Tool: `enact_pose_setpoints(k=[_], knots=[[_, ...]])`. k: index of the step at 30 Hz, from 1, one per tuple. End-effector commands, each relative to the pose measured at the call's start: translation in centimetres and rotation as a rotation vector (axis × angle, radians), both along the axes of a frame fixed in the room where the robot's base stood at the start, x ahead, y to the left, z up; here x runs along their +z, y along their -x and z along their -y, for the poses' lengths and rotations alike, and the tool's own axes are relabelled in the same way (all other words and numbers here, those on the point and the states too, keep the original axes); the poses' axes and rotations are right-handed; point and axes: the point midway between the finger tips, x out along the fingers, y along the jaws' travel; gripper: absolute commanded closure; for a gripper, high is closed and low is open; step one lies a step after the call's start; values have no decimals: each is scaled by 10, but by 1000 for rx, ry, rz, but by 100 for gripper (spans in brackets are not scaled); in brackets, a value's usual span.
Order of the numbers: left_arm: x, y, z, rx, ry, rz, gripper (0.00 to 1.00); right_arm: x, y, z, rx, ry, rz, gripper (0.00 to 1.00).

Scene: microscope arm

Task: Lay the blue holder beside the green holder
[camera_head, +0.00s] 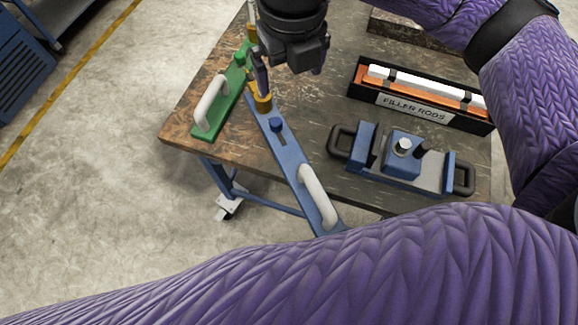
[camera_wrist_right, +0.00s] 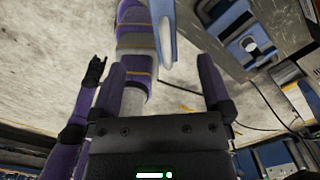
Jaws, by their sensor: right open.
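The green holder (camera_head: 222,103), a long bar with a white handle, lies at the table's left end. The blue holder (camera_head: 290,158), a similar bar with a white handle and blue knob, lies slanted to its right, its near end reaching past the table's front edge. Brass-coloured fittings stand at its far end.
A black tray of filler rods (camera_head: 415,112) and a blue-grey fixture with black handles (camera_head: 402,160) occupy the table's right side. The wooden tabletop (camera_head: 195,90) has a narrow bare strip left of the green holder. My purple arm crosses the foreground.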

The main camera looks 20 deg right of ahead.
Motion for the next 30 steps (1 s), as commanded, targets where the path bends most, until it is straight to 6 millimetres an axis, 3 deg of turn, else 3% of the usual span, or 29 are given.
enact_pose_setpoints(k=[1, 3, 6, 9, 14, 27, 30], knots=[[-56, 10, -3, -1, -6, -26, 41, -64, -2, 0, 0, 0, -22, 0], [-93, 19, -10, -4, -17, -53, 41, -107, -3, 0, 0, 1, -40, 0], [-125, 31, -19, -8, -34, -85, 41, -146, -5, 0, 0, 0, -57, 0], [-137, 39, -23, -10, -39, -106, 41, -161, -5, 0, 0, 0, -64, 0], [-139, 45, -25, -10, -43, -118, 41, -173, -5, 0, -1, -1, -65, 0], [-176, 48, -26, -6, -51, -147, 41, -254, -7, 2, 0, 1, -66, 0], [-176, 45, -25, -4, -49, -145, 41, -258, -7, 2, 0, 0, -63, 0]])
